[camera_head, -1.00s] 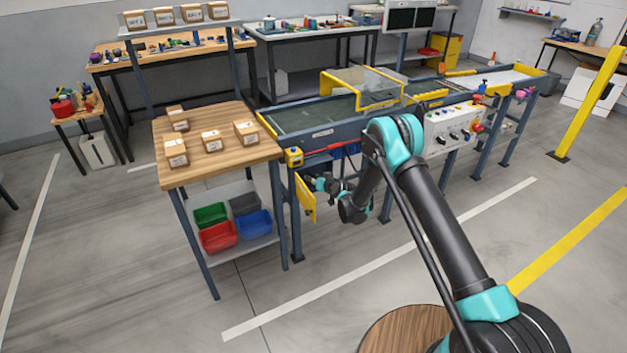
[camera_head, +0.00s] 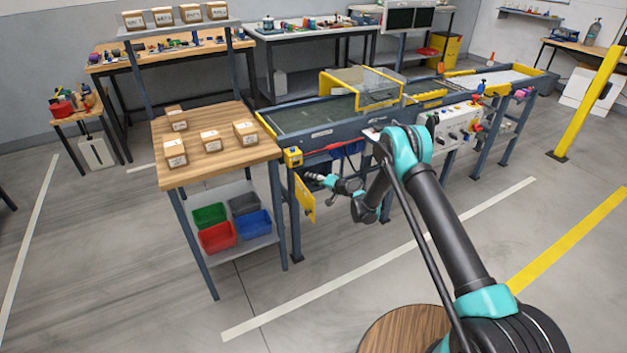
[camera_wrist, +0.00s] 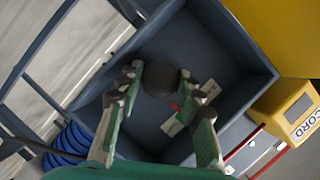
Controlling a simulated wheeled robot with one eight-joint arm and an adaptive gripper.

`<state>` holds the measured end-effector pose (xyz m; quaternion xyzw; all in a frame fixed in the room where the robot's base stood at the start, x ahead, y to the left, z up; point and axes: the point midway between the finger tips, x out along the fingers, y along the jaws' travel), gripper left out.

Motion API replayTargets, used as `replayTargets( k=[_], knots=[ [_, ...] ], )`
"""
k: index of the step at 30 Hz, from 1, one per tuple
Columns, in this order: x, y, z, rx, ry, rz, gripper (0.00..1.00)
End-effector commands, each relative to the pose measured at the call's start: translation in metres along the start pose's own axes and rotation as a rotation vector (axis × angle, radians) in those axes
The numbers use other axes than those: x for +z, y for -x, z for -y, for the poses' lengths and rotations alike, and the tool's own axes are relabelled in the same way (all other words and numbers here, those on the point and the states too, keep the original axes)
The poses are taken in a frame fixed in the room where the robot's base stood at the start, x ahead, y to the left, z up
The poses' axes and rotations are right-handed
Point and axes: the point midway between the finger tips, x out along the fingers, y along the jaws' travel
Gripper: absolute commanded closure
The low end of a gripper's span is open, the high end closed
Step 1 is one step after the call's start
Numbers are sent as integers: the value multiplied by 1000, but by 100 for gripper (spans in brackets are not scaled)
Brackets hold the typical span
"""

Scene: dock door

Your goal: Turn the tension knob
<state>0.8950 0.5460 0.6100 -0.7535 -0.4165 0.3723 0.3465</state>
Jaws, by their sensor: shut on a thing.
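In the wrist view, the dark round tension knob (camera_wrist: 160,78) stands inside an open grey-blue housing (camera_wrist: 225,40). A pale label (camera_wrist: 178,120) with a red mark lies beside the knob. My gripper (camera_wrist: 170,92) reaches into the housing with a finger on either side of the knob and is shut on it. The fingers hide part of the label and the knob's edges. In the head view, my gripper (camera_head: 315,177) is below the near left end of the conveyor (camera_head: 312,118), beside the open yellow door (camera_head: 304,198). The knob cannot be seen there.
A yellow box (camera_wrist: 295,108) with lettering and a red cable (camera_wrist: 268,158) are close to the housing. A blue coil (camera_wrist: 66,146) hangs at the lower left. A wooden-topped table (camera_head: 220,165) with small cartons stands left of the conveyor. Floor before it is clear.

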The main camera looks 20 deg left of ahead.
Motion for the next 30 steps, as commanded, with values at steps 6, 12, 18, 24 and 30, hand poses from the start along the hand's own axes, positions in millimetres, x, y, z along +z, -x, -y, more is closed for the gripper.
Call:
replayTargets(
  k=[6, 12, 18, 24, 30],
  knots=[
    [1, 0, 0, -15, -35, 5, 93],
    [1, 0, 0, -18, -40, 5, 93],
    [1, 0, 0, -17, -40, 5, 93],
    [1, 0, 0, -17, -39, 4, 43],
    [0, 0, 0, -16, -39, 4, 43]
  ],
)
